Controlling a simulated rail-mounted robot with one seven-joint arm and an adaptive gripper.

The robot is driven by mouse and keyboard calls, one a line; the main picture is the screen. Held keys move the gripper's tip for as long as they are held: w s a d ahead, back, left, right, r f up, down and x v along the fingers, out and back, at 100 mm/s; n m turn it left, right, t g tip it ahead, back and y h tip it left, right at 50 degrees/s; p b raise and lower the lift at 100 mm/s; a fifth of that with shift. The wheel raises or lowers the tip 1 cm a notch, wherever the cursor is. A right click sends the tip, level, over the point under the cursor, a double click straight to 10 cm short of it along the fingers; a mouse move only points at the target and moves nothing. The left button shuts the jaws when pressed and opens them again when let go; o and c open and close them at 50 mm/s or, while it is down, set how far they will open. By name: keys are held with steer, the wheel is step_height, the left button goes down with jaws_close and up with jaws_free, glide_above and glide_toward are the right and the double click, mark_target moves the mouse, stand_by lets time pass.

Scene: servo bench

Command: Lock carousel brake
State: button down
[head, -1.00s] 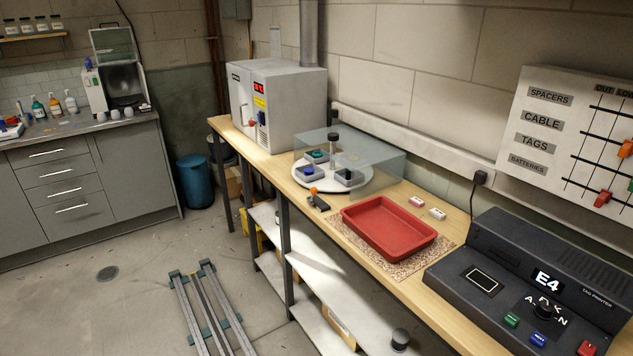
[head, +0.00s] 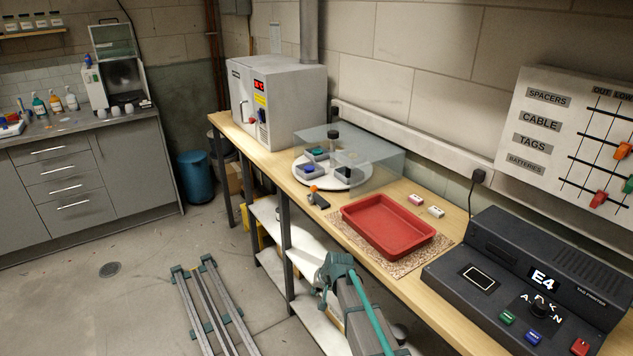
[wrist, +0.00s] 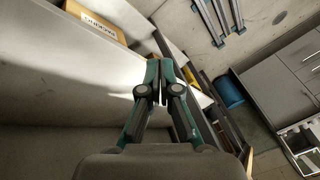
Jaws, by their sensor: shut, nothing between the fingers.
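The carousel (head: 313,180) is a white round disc on the wooden bench, with small dark trays and a dark central knob. A clear cover (head: 386,165) stands over its right part. In front of the disc is a small dark lever base (head: 319,202) with an orange knob (head: 314,189), which looks like the brake. In the wrist view my gripper (wrist: 160,75) is shut and empty, pointing over the lower shelf and floor. In the head view my arm (head: 350,300) is low in front of the bench, well below the lever. The brake does not show clearly in the wrist view.
A red tray (head: 387,228) lies on a speckled mat right of the lever. The tag printer (head: 530,280) is at the right end, and a grey oven-like box (head: 278,105) stands behind the carousel. The bench's front edge and lower shelf (head: 268,215) are near my arm.

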steer(key=w+a+r+t+y, duration=0.1)
steer(key=w+a+r, duration=0.25)
steer(key=r, duration=0.35)
steer(key=w+a+r+t, duration=0.1)
steer(key=w+a+r, duration=0.2)
steer(key=w+r, duration=0.3)
steer(key=w+d+r+n+t+y+p, duration=0.15)
steer(key=w+r, duration=0.25)
steer(key=r, duration=1.3)
steer(key=w+d+r+n+g+p, duration=0.1)
steer(key=w+r+p, duration=0.25)
steer(key=r, duration=1.35)
steer(key=s+d+f+g, duration=0.1)
steer(key=s+d+f, duration=0.1)
steer(key=d, duration=0.5)
steer(key=shift+n+h, duration=0.35)
steer(key=shift+h, duration=0.1)
steer(key=a+f+p, duration=0.1)
steer(key=f, duration=0.2)
steer(key=a+f+p, duration=0.1)
steer(key=f+p, duration=0.1)
steer(key=f, duration=0.1)
steer(key=w+a+f+p, duration=0.1)
steer(key=a+f, duration=0.1)
steer(key=f, duration=0.2)
steer(key=shift+w+a+f+p, duration=0.1)
steer(key=shift+p, duration=0.3)
